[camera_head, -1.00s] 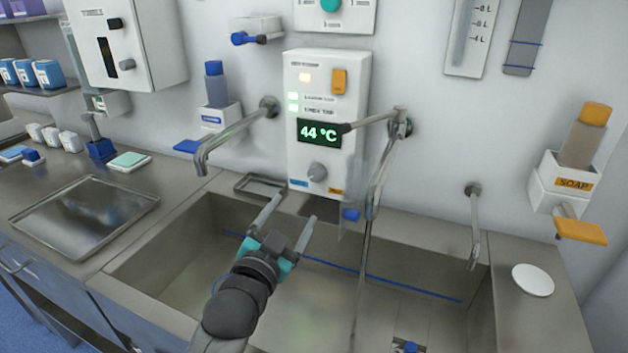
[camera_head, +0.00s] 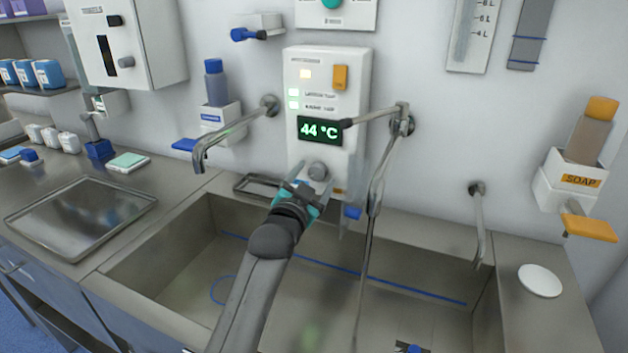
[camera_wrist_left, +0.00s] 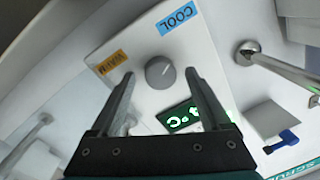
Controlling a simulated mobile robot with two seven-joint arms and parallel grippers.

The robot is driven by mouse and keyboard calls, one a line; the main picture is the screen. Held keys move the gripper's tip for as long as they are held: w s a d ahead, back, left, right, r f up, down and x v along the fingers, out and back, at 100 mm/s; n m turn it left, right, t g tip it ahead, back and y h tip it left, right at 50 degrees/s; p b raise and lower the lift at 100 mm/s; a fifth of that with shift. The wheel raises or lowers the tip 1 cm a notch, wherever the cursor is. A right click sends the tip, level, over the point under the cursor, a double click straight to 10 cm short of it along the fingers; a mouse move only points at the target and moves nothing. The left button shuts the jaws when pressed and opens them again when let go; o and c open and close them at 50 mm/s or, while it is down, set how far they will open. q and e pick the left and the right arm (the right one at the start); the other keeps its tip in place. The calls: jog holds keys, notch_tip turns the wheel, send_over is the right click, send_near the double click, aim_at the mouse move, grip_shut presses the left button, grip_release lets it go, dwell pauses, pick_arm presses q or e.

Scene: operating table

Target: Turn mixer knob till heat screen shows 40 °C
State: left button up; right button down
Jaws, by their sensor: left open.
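The mixer knob (camera_head: 317,171) is a grey round dial low on the white wall panel (camera_head: 355,75). The heat screen (camera_head: 320,130) above it reads 44 °C in green. My left gripper (camera_head: 313,178) is open, its fingers pointing up at the knob. In the left wrist view the knob (camera_wrist_left: 160,72) lies between and just beyond the two open fingertips (camera_wrist_left: 160,76); I see no contact. The blue COOL label (camera_wrist_left: 175,18) and orange WARM label (camera_wrist_left: 112,62) are near the knob. The screen (camera_wrist_left: 194,118) is partly covered by a finger there. My right gripper is not in view.
A steel sink (camera_head: 150,250) lies below the panel. A spout (camera_head: 230,138) is left of the panel, and a jointed tap arm (camera_head: 380,165) hangs close to its right. A soap dispenser (camera_head: 570,185) is on the right wall. A steel tray (camera_head: 80,215) lies on the left counter.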

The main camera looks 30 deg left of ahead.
pick_arm(q)
jog(key=shift+w, duration=0.15)
grip_shut()
dwell(0.7)
